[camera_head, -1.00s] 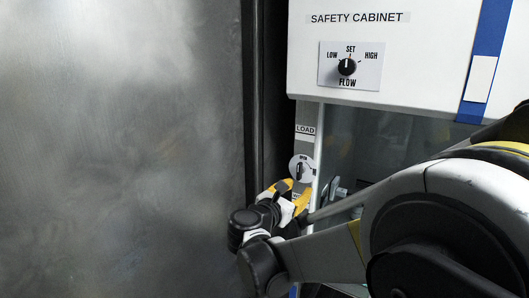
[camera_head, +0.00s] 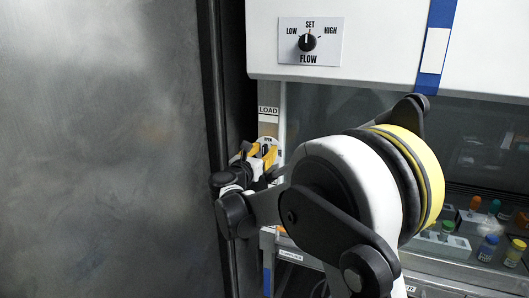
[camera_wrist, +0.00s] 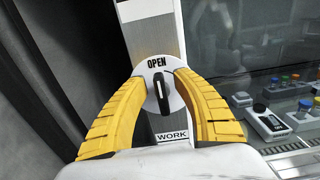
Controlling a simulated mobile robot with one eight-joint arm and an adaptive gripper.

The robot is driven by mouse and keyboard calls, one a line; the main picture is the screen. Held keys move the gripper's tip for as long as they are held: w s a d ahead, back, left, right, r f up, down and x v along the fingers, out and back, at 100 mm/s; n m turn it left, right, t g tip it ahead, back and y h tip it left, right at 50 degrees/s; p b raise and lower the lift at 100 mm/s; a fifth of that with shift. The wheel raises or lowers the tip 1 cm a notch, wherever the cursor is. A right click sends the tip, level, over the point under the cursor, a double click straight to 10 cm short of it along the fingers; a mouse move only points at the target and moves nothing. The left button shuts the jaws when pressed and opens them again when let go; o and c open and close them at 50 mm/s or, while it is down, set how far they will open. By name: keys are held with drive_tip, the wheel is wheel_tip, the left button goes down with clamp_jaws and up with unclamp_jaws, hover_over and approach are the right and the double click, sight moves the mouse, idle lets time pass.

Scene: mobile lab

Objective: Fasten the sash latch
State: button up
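The sash latch is a white disc (camera_wrist: 172,98) marked OPEN at its top, with a black upright handle (camera_wrist: 161,92). It sits on a pale post (camera_wrist: 154,40) at the sash's left side. In the wrist view the handle stands nearly in line with the post, its upper end towards OPEN. My gripper (camera_wrist: 160,78) is open, its two yellow fingers on either side of the disc and handle. I cannot tell whether they touch it. In the head view my gripper (camera_head: 261,156) overlaps the post and hides most of the disc.
A LOAD label (camera_head: 268,111) is above the latch and a WORK label (camera_wrist: 172,136) below it. A dark metal wall (camera_head: 110,150) stands close on the left. The FLOW dial (camera_head: 307,42) is above. Behind the glass are racks with coloured-cap vials (camera_head: 487,248).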

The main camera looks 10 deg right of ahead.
clamp_jaws()
drive_tip(key=shift+m, duration=0.3)
drive_tip(key=m, duration=0.3)
drive_tip(key=shift+s+d+p, duration=0.2)
drive_tip(key=shift+d+p, duration=0.05)
drive_tip(key=shift+p, duration=0.05)
drive_tip(key=m, duration=0.5)
drive_tip(key=shift+s+d+f, duration=0.15)
drive_tip(key=shift+d+f, duration=0.05)
drive_tip(key=shift+d, duration=0.05)
drive_tip(key=m, duration=0.3)
drive_tip(key=f+m, duration=0.1)
drive_tip(key=m, duration=0.5)
drive_tip(key=shift+s+d+f, duration=0.15)
drive_tip(key=shift+s+d, duration=0.05)
drive_tip(key=shift+d, duration=0.05)
drive_tip(key=shift+m, duration=0.3)
